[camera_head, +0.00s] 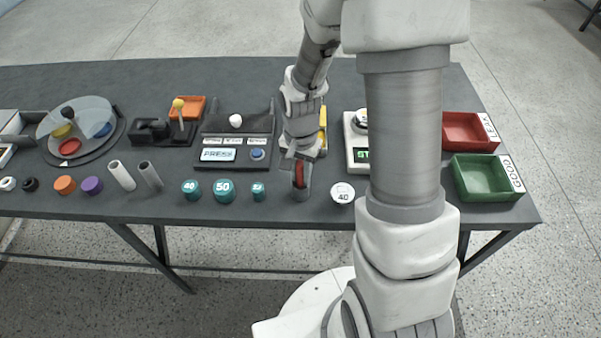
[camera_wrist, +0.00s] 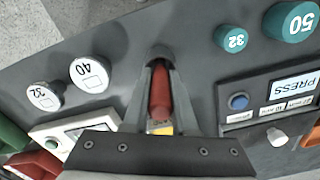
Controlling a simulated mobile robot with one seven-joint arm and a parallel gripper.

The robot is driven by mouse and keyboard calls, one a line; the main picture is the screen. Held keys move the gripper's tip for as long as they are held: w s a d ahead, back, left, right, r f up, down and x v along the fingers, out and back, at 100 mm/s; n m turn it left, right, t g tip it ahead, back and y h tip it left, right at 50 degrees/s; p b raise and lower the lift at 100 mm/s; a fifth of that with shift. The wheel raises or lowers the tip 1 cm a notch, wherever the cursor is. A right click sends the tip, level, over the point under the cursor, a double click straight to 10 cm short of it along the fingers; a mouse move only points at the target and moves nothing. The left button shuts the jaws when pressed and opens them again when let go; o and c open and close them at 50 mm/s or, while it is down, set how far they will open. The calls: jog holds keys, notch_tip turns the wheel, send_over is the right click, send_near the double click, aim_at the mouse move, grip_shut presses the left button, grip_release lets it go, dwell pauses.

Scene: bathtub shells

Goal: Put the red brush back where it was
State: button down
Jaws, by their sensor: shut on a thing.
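My gripper (camera_head: 300,185) points down near the front edge of the dark table. It is shut on the red brush (camera_head: 299,174), whose red part shows between the fingers. In the wrist view the red brush (camera_wrist: 160,95) lies lengthwise between the two grey fingers of my gripper (camera_wrist: 160,72). A dark rounded shape is at the fingertips; I cannot tell whether it is a holder or part of the brush. Whether the brush touches the table is unclear.
A white 40 cap (camera_head: 342,193) stands close right of my gripper, and teal caps (camera_head: 224,190) stand to its left. The press panel (camera_head: 235,150) is behind left. A white scale (camera_head: 357,150) and red (camera_head: 468,132) and green (camera_head: 488,178) trays are to the right.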

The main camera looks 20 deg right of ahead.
jog(key=c, duration=0.7)
grip_release()
notch_tip(320, 180, up, 12)
jog(key=shift+r+p, duration=0.25)
jog(key=shift+p, duration=0.85)
jog(key=s+r+n+t, duration=0.2)
jog(key=s+r, duration=0.2)
jog(key=r, duration=0.1)
jog(key=s+r+n+t, duration=0.1)
jog(key=s+r+n, duration=0.2)
jog(key=s+r, duration=0.2)
jog(key=s+r+n+t, duration=0.2)
jog(key=s+r+n, duration=0.1)
jog(key=s+r, duration=0.1)
jog(key=shift+s+r+t, duration=0.3)
jog(key=shift+s+r, duration=0.1)
jog(key=shift+r, duration=0.45)
